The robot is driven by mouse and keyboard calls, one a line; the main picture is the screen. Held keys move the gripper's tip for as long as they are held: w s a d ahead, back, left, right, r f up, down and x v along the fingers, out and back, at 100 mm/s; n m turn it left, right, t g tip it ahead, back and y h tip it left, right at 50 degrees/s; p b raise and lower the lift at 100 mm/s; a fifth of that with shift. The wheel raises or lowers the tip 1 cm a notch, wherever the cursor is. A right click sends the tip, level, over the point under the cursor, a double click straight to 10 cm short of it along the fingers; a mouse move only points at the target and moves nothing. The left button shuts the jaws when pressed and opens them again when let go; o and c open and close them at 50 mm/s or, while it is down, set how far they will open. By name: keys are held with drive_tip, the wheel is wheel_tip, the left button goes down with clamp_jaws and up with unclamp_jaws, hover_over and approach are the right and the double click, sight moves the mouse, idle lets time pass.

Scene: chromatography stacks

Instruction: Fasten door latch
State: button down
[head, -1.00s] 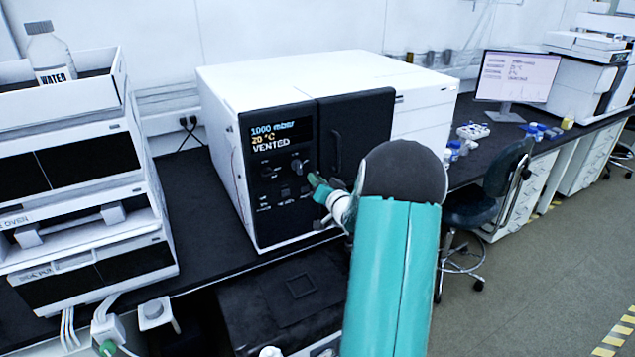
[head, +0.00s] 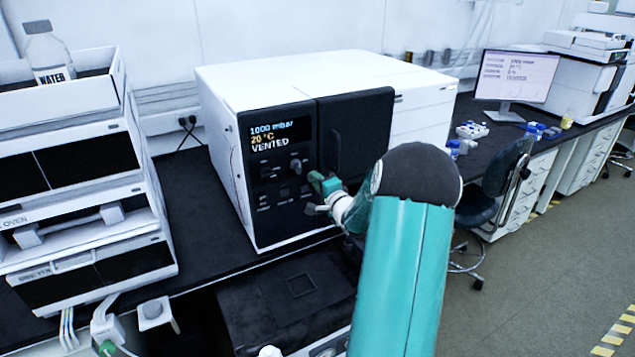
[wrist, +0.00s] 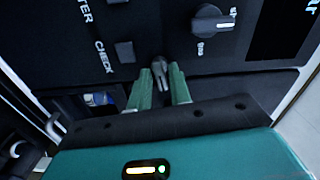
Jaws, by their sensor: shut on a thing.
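The oven (head: 300,85) is a white cabinet with a black front, and its display reads 1000 mbar, 20 °C, VENTED. Its dark door (head: 352,125) with a vertical handle looks closed against the control panel. My gripper (head: 318,184) is at the panel's right edge, low beside the door. In the wrist view my gripper's green fingers (wrist: 160,88) are shut on a small grey latch lever (wrist: 158,66), its lower end between the fingertips. In the head view my gripper mostly hides the latch.
A grey knob (wrist: 212,24) and square buttons (wrist: 125,52) lie close to my fingers. Stacked instruments (head: 85,190) with a water bottle (head: 48,55) stand at left. A monitor (head: 515,78) and a chair (head: 500,185) are at right.

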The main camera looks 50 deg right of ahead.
drive_tip(key=shift+f+m, duration=0.1)
drive_tip(key=shift+m, duration=0.6)
drive_tip(key=c, duration=1.5)
unclamp_jaws()
drive_tip(key=v, duration=1.4)
